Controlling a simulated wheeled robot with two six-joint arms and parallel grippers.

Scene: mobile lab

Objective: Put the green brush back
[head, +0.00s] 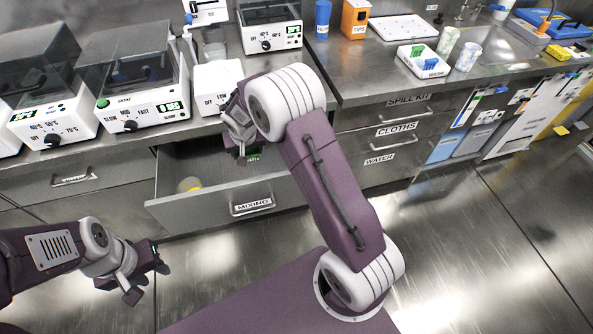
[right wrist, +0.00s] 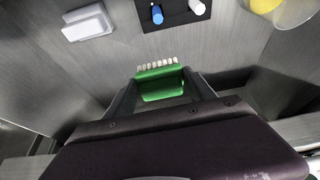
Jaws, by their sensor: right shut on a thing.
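The green brush (right wrist: 160,90) with a row of white bristles is held between the two fingers of my right gripper (right wrist: 160,84) in the right wrist view. In the head view my right gripper (head: 246,155) is over the open drawer labelled MIXING (head: 215,204), and the arm hides part of the drawer. A little green shows beneath it there. My left gripper (head: 146,275) is apart, low at the left over the floor, with its fingers spread and nothing between them.
The drawer holds a white block (right wrist: 88,22), a black holder (right wrist: 185,14) with blue and white pieces, and a yellow thing (right wrist: 265,4) by a clear cup. A small white tray (head: 424,67) with a green item stands on the right counter. Lidded machines (head: 140,100) line the left counter.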

